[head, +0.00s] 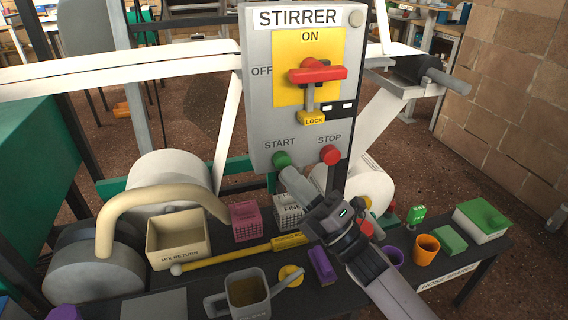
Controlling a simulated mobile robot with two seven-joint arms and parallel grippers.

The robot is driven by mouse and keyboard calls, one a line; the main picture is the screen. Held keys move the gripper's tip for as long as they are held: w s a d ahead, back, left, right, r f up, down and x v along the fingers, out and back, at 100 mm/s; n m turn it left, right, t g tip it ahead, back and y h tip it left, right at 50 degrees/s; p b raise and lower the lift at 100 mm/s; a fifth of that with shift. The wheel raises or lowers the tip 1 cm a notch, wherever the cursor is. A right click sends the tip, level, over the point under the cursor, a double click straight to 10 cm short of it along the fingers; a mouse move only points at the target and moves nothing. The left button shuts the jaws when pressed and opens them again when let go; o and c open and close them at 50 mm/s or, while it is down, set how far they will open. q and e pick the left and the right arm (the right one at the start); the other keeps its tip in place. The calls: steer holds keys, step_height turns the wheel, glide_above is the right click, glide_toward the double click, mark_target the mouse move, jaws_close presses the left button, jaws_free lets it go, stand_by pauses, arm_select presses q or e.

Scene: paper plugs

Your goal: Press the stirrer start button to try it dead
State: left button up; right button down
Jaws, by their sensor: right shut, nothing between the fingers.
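The grey stirrer box (258,120) hangs upright in the centre of the head view. Its green start button (281,158) is at the lower left, and the red stop button (330,154) is to its right. The red switch handle (318,73) lies roughly level, in line with the OFF label, on a yellow plate. A yellow lock (313,118) hangs below it. My right gripper (289,174) is shut and empty, its tip just below the start button. I cannot tell whether they touch. My left gripper is not in view.
The dark bench (190,300) below holds a beige bin (180,236), a pink basket (245,220), a grey jug (249,293), an orange cup (426,248) and a green-lidded box (482,220). White paper rolls (166,172) stand behind. A brick wall is at right.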

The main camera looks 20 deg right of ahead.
steer(key=shift+w, duration=0.15)
steer(key=shift+w, duration=0.25)
steer(key=shift+w+b, duration=0.4)
steer(key=shift+w, duration=0.1)
stand_by(0.9)
stand_by(0.4)
steer(key=shift+s+p, duration=0.35)
steer(key=shift+s, duration=0.55)
